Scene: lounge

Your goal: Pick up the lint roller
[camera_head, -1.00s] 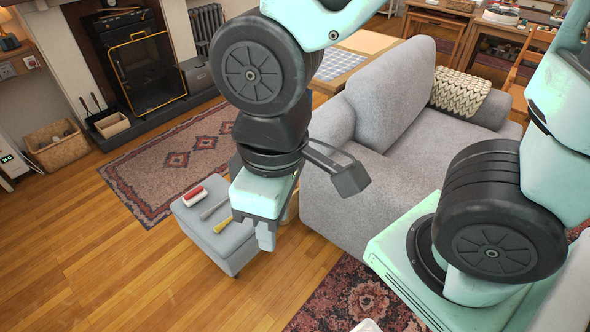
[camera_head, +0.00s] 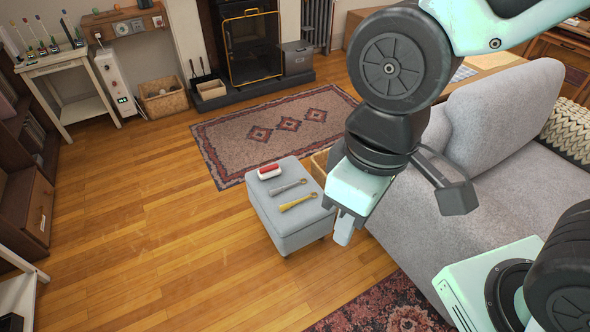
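A small red-and-white object (camera_head: 269,172), which looks like the lint roller, lies near the back left edge of the grey ottoman (camera_head: 290,240). A grey tool-like object (camera_head: 288,188) and a yellow-handled object (camera_head: 298,202) lie in front of it on the same top. My gripper (camera_head: 343,230) points down just right of the ottoman in the picture, apart from the red-and-white object. Its fingers show edge-on, so I cannot tell how far apart they are. Nothing is visibly held.
The wooden floor (camera_head: 150,230) at left is clear.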

